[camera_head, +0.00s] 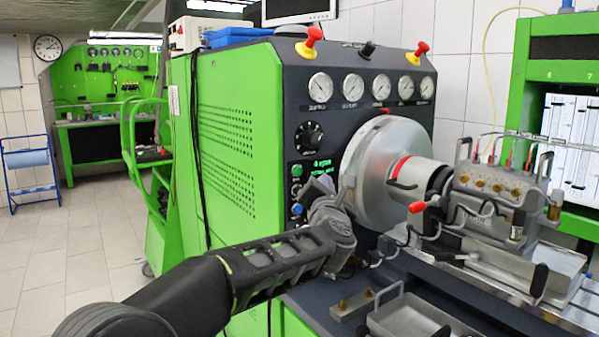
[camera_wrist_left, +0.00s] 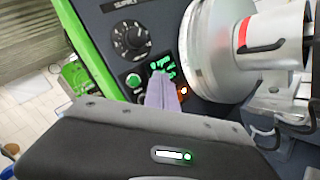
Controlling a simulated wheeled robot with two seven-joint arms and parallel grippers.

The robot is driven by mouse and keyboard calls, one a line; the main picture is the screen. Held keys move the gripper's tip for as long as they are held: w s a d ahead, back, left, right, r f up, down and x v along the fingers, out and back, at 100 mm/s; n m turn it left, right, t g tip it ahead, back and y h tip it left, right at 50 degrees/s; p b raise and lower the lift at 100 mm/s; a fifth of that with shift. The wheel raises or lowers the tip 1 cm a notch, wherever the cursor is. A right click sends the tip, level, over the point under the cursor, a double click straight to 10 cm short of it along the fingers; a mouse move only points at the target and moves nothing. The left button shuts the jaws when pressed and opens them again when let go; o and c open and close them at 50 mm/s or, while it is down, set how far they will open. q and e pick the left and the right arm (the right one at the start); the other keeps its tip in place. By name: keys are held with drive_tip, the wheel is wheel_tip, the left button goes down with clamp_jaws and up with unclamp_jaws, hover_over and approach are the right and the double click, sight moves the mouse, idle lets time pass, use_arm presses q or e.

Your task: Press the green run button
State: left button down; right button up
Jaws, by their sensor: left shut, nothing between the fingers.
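The green button (camera_head: 296,170) sits on the dark front panel of the green test bench, above other round buttons. It also shows in the left wrist view (camera_wrist_left: 133,80), lit green, just left of my fingertips. My left gripper (camera_head: 322,184) is shut and empty, with its pale fingers pointing at the panel. In the left wrist view its fingers (camera_wrist_left: 161,91) overlap the panel right of the green button, below the green display text. I cannot tell whether the fingertips touch the panel. They hide part of the panel behind them. My right gripper is not in view.
A large silver flywheel (camera_head: 385,175) stands close right of my left gripper. A black dial (camera_head: 310,138) is above the buttons, and a blue button (camera_head: 297,209) is below. A metal tray (camera_head: 415,318) lies on the bench. Open floor is at the left.

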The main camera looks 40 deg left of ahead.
sight(298, 171)
use_arm(q)
drive_tip(key=w+a, duration=0.2)
drive_tip(key=a, duration=0.4)
drive_tip(key=shift+a, duration=0.15)
idle(0.3)
idle(1.6)
drive_tip(key=shift+a+b, duration=0.3)
drive_tip(key=shift+a, duration=0.1)
